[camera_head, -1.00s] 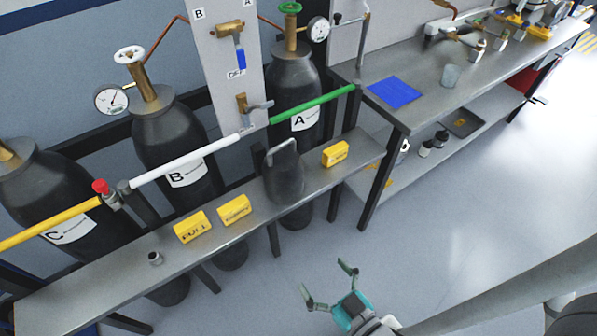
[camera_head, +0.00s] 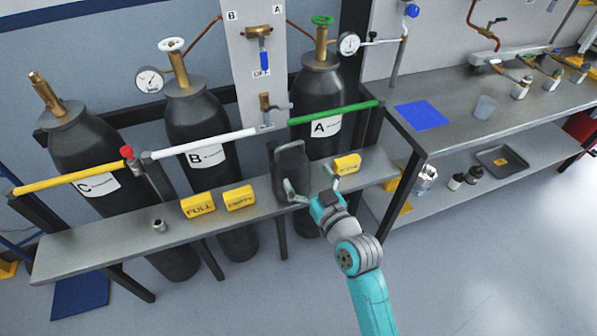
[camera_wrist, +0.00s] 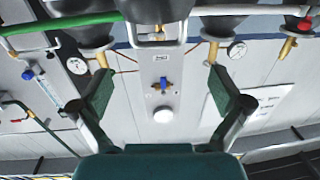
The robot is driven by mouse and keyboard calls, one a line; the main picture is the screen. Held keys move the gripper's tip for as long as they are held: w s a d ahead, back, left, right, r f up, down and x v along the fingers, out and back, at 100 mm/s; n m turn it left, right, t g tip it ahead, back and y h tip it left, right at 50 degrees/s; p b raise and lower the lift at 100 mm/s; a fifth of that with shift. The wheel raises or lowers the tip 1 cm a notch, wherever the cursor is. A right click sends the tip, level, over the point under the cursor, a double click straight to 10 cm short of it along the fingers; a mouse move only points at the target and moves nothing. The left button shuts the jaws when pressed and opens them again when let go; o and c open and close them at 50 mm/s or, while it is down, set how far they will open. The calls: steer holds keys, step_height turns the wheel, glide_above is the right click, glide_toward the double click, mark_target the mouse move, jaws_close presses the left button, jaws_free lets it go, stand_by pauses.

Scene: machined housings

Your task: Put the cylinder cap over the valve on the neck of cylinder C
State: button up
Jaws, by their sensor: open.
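The cylinder cap (camera_head: 291,168), dark grey with a loop handle on top, stands upright on the narrow shelf in front of cylinder A (camera_head: 318,85). In the wrist view the cap (camera_wrist: 155,10) is at the top middle. Cylinder C (camera_head: 90,145) stands at the left behind a yellow bar. Its brass valve (camera_head: 45,92) is bare on the neck. My gripper (camera_head: 312,184) is open and empty at the shelf's front. One finger overlaps the cap's lower right in the head view; I cannot tell if they touch. The open fingers also show in the wrist view (camera_wrist: 160,82).
The shelf (camera_head: 100,247) also holds a small metal fitting (camera_head: 159,226) and yellow blocks (camera_head: 198,206), (camera_head: 240,198), (camera_head: 347,164). White and green bars (camera_head: 335,113) run behind it. A red-topped post (camera_head: 127,153) stands by C. A workbench (camera_head: 450,125) is at the right.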

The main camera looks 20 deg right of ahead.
mark_target(290, 147)
steer(key=w, duration=0.5)
steer(key=shift+w+a, duration=0.2)
steer(key=shift+w, duration=0.1)
steer(key=shift+w+a+f, duration=0.1)
steer(key=shift+w+f, duration=0.05)
steer(key=shift+w, duration=1.2)
steer(key=shift+w+a+f, duration=0.1)
steer(key=shift+w, duration=1.25)
steer(key=c, duration=1.4)
steer(key=shift+r, duration=0.1)
steer(key=shift+c, duration=0.5)
